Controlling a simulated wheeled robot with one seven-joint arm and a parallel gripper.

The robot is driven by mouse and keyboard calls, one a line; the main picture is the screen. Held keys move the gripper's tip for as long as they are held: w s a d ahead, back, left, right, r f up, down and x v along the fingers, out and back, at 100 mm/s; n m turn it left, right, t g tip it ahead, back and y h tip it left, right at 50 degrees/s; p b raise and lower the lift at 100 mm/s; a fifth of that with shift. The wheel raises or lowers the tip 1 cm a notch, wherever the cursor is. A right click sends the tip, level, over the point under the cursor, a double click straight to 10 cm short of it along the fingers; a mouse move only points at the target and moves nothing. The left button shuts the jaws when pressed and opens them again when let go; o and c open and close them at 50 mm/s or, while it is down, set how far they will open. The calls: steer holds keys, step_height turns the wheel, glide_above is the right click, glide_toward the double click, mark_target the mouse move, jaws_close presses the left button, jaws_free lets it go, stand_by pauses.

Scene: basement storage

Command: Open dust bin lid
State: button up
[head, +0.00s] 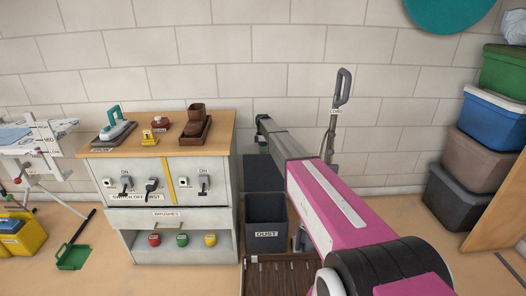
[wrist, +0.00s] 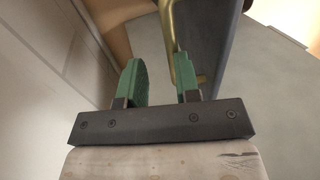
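The dark grey dust bin (head: 266,236), labelled DUST, stands right of the cabinet. A dark panel, which looks like its lid (head: 262,172), rises behind the bin's opening and seems raised. My arm reaches over the bin, with my gripper (head: 262,122) above the panel near the wall. In the wrist view, my gripper (wrist: 158,82) has two green fingers set apart, with a clear gap. A brass-coloured handle (wrist: 181,65) passes close by the right finger, beside the grey-blue lid panel (wrist: 212,45). I cannot tell whether finger and handle touch.
Stacked lidded boxes (head: 480,150) stand at the right. A brown slatted thing (head: 282,275) lies in front of the bin.

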steer(key=shift+s+f, duration=1.05)
steer(key=shift+f, duration=0.25)
steer(key=v, duration=1.4)
steer(key=shift+w, duration=0.3)
steer(key=shift+f, duration=0.15)
steer(key=s+d+f+m+t, duration=0.1)
steer(key=s+d+m, duration=0.4)
steer(key=s, duration=1.2)
steer(key=s+d+f+m+t, duration=0.1)
steer(key=s+d+f+m, duration=0.2)
steer(key=s, duration=1.3)
steer(key=s+d+f+m+t, duration=0.1)
steer(key=s+d+f+m, duration=0.2)
steer(key=s, duration=1.4)
steer(key=d+m, duration=0.4)
steer(key=m, duration=0.3)
steer(key=shift+s, duration=0.35)
steer(key=shift+f, duration=0.1)
